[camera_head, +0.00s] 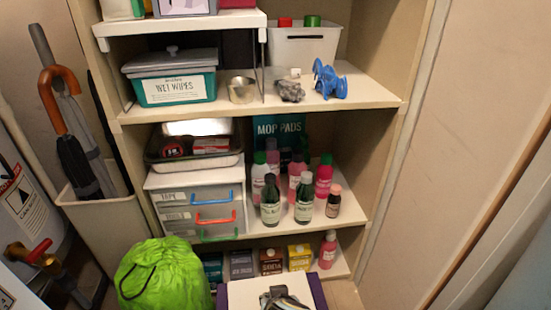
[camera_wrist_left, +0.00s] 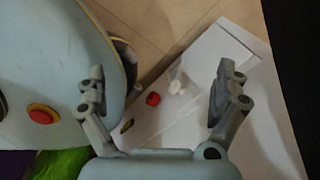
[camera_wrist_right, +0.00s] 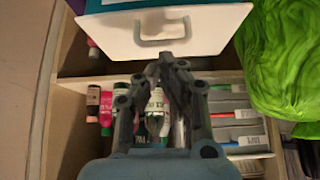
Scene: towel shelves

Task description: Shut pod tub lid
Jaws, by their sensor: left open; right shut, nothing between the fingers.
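At the bottom of the head view is a white panel (camera_head: 243,291) with purple sides (camera_head: 318,287), apparently the pod tub and its lid. My left gripper (camera_wrist_left: 232,75) is open and empty, seen only in the left wrist view.
A lime green bag (camera_head: 162,277) lies close left of the tub. Shelves behind hold bottles (camera_head: 270,201), a drawer unit (camera_head: 205,213) and a wet wipes tub (camera_head: 175,87). An umbrella stand (camera_head: 100,215) is at the left. A pale surface (camera_wrist_left: 200,70) lies beyond my left gripper.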

